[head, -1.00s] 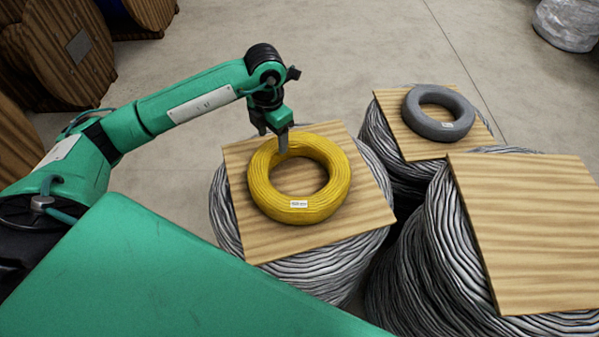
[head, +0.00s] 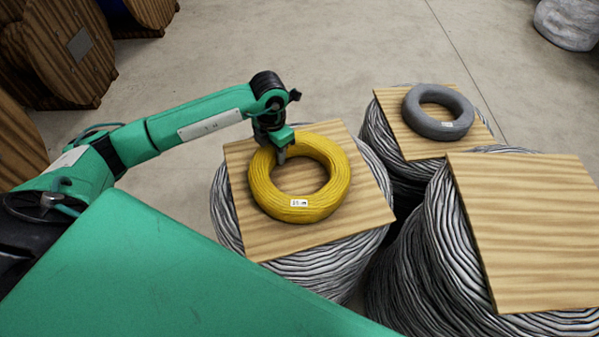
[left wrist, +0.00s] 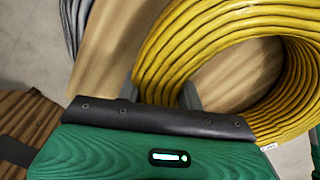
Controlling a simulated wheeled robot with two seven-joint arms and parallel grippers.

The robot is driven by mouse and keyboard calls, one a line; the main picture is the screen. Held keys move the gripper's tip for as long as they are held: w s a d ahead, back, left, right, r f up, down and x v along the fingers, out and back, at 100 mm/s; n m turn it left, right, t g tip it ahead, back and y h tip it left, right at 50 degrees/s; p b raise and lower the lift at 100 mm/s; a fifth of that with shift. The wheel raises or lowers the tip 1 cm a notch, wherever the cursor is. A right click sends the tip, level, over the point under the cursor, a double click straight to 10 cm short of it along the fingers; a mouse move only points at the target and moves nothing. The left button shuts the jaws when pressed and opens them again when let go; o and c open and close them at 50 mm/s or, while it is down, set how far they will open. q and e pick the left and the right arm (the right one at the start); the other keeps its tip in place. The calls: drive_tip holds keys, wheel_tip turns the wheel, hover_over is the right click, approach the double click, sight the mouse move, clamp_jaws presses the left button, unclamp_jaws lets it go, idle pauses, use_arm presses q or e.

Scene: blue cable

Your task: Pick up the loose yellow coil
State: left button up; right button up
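The yellow coil (head: 324,204) lies flat on a square wooden board (head: 272,246) on top of a wire drum. It also fills the upper right of the left wrist view (left wrist: 178,45). My left gripper (head: 276,156) is down at the coil's far left part. In the left wrist view its two fingers (left wrist: 160,95) stand apart on either side of the coil's ring, one outside and one in the hole. Their tips are hidden, and I cannot tell whether they press on it. My right gripper is not in view.
A grey coil (head: 413,119) lies on another board-topped drum at the back right. A bare wooden board (head: 530,225) tops a drum at the right. Wooden reels (head: 62,50) stand at the back left. Open floor (head: 340,50) lies behind the drums.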

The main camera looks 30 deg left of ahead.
use_arm(q)
clamp_jaws()
drive_tip(key=shift+w+r, duration=0.1)
drive_tip(key=shift+r, duration=0.1)
